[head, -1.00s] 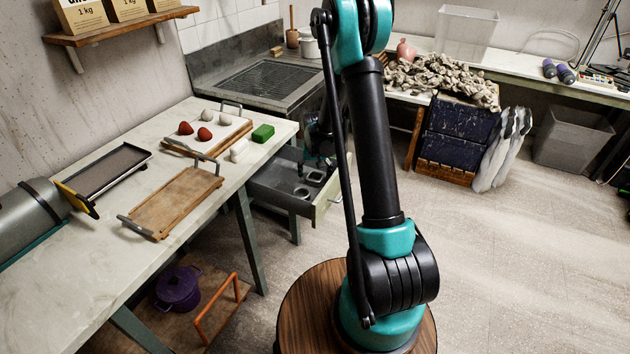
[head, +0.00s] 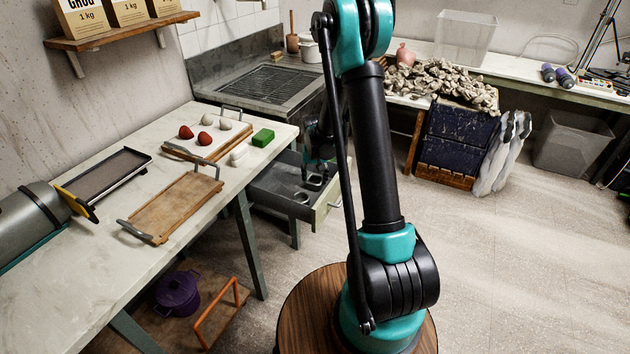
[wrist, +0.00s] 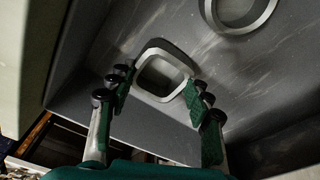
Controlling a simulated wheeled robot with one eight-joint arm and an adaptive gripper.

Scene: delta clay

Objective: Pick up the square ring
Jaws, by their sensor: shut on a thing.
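The square ring (wrist: 165,46) is a grey, rounded-square frame with an open middle, between my gripper's fingers in the wrist view. My gripper (wrist: 160,98) has green-padded fingers on the left and right of the ring and is shut on it. In the head view, my gripper (head: 317,172) reaches down into the open grey drawer (head: 270,188), partly behind my arm. I cannot tell whether the ring is clear of the drawer floor.
A round ring (wrist: 256,24) lies in the drawer beyond the square ring. The drawer's pale front (head: 328,203) stands close to my gripper.

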